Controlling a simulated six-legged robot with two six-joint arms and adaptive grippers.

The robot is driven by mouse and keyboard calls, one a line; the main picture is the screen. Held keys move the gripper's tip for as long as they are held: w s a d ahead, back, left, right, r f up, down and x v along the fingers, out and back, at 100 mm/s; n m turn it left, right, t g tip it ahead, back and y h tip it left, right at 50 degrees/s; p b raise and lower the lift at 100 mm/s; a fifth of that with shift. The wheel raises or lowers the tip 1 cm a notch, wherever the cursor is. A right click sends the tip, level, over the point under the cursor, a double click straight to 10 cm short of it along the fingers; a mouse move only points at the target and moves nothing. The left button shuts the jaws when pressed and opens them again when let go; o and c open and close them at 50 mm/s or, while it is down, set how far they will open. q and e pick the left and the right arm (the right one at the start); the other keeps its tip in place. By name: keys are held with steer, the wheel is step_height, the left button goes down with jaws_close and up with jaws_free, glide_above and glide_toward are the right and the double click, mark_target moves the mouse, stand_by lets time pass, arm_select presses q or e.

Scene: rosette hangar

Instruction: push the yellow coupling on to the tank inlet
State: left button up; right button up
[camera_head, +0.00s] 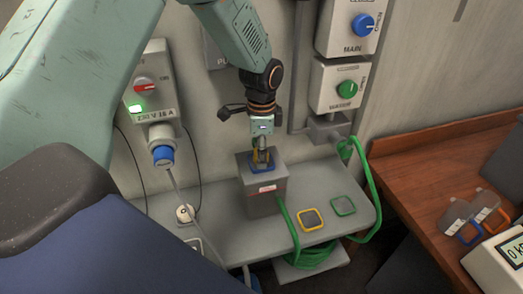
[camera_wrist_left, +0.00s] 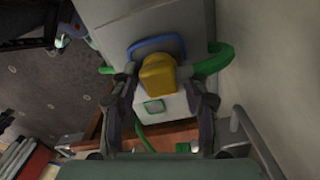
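The tank is a grey box (camera_head: 264,201) with a red-and-white label, standing on the grey shelf. A blue rim (camera_head: 267,170) marks the inlet on its top; this rim also shows in the wrist view (camera_wrist_left: 143,47). My left gripper (camera_head: 262,157) points down at the tank top, right over the blue rim. The yellow coupling (camera_wrist_left: 158,74) sits between its two fingertips, which appear closed on both sides of it. Whether the coupling is fully seated is hidden. My right gripper is not in view.
A green hose (camera_head: 364,190) hangs from the WATER box (camera_head: 339,88) and coils under the shelf (camera_head: 222,218). Yellow (camera_head: 311,219) and green (camera_head: 343,205) square frames lie right of the tank. A mains box with a blue plug (camera_head: 163,155) is on the left wall.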

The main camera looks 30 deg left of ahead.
arm_select(q)
steer(key=o, duration=0.3)
steer(key=shift+r, duration=0.1)
step_height(320, 180, up, 12)
stand_by(0.5)
stand_by(0.6)
